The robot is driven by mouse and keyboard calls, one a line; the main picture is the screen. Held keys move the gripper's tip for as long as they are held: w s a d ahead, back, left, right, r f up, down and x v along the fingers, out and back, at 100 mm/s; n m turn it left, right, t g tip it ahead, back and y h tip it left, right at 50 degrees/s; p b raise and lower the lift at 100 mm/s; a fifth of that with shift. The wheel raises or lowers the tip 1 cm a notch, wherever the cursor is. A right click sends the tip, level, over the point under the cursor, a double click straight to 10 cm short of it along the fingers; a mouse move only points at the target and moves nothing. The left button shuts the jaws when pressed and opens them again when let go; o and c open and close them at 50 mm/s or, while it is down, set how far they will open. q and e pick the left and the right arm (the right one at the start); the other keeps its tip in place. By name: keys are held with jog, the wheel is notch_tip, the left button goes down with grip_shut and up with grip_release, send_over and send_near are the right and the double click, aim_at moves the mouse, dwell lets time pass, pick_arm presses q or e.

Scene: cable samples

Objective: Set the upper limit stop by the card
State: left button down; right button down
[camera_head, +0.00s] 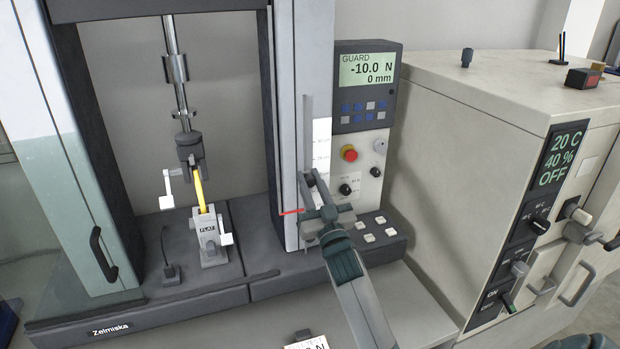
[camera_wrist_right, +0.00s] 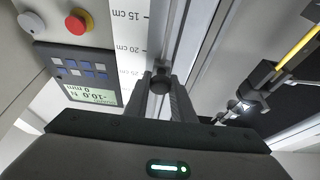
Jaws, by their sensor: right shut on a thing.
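My right gripper (camera_head: 318,208) is at the column beside the display, in front of the lower part of the white scale (camera_head: 321,140). In the right wrist view its two fingers (camera_wrist_right: 160,92) are closed around a dark round knob (camera_wrist_right: 160,80), which I take for the limit stop's knob. The knob sits on the rail, beside the scale and below the 20 cm mark in that picture. A red pointer (camera_head: 291,212) shows left of the gripper. The stop's body is mostly hidden. A white card (camera_head: 308,344) is cut off at the bottom edge; only an "N" is readable. My left gripper is out of view.
The display (camera_head: 367,72) reads GUARD, -10.0 N, 0 mm. A red button (camera_head: 349,153) and knobs are close to the gripper. A yellow sample (camera_head: 200,188) stands between clamps at left. A beige chamber (camera_head: 478,130) bounds the right side.

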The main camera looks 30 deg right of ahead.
jog(key=c, duration=1.5)
grip_release()
jog(key=shift+c, duration=0.2)
jog(key=shift+f, duration=0.1)
pick_arm(q)
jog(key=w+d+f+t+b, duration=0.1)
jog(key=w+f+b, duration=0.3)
jog(key=b, duration=0.1)
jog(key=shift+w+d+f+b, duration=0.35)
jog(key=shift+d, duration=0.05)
pick_arm(e)
jog(key=v, duration=1.7)
jog(key=shift+s, duration=0.15)
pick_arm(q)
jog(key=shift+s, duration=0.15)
pick_arm(e)
jog(key=shift+a, duration=0.1)
